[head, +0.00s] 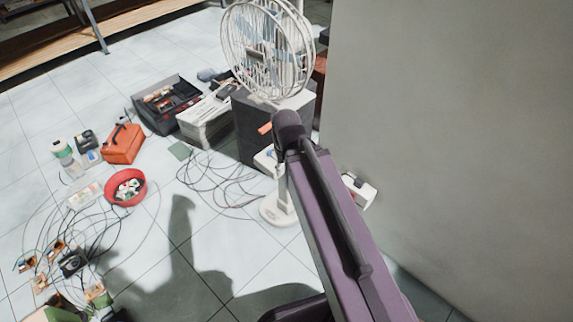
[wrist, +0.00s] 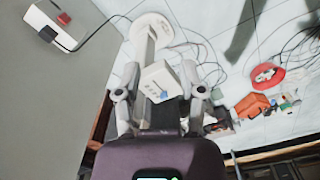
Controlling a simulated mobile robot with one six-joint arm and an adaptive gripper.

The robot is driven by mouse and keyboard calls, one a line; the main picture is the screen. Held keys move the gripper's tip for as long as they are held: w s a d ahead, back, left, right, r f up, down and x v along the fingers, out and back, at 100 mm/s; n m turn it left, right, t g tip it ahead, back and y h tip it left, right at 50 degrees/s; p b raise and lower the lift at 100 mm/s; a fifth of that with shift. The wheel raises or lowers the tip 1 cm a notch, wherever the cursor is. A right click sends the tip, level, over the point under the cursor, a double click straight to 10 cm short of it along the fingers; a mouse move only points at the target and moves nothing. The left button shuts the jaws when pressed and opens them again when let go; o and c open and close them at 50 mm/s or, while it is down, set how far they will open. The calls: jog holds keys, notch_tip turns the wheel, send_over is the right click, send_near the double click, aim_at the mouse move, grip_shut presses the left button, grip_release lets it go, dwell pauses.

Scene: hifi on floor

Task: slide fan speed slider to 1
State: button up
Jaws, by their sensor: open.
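The white fan (head: 268,48) stands upright on a round base (head: 278,211), its pole partly hidden behind my arm in the head view. The wrist view also shows its base (wrist: 152,27) and pole. My gripper (wrist: 160,74) is open, with one finger on either side of the control box in the wrist view. I cannot tell whether either finger touches it. The head view mostly hides the fingers behind my arm.
A grey wall (head: 450,130) stands close on the right, with a white box (head: 358,190) at its foot.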

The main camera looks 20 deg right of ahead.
jog(key=shift+r, duration=0.1)
dwell(0.5)
jog(key=m+t+h+b, duration=0.5)
jog(key=m+h+b, duration=0.3)
jog(key=m+b, duration=0.5)
send_near(269, 151)
notch_tip(269, 151, up, 3)
jog(key=a+n+b, duration=0.1)
jog(key=a, duration=0.1)
jog(key=shift+s+a, duration=0.1)
jog(key=shift+s, duration=0.3)
jog(key=shift+f, duration=0.25)
jog(key=b+x, duration=0.9)
jog(key=x, duration=0.4)
jog(key=shift+s+f+b, duration=0.1)
jog(key=shift+f+b, duration=0.25)
jog(key=shift+b, duration=0.05)
jog(key=shift+d, duration=0.2)
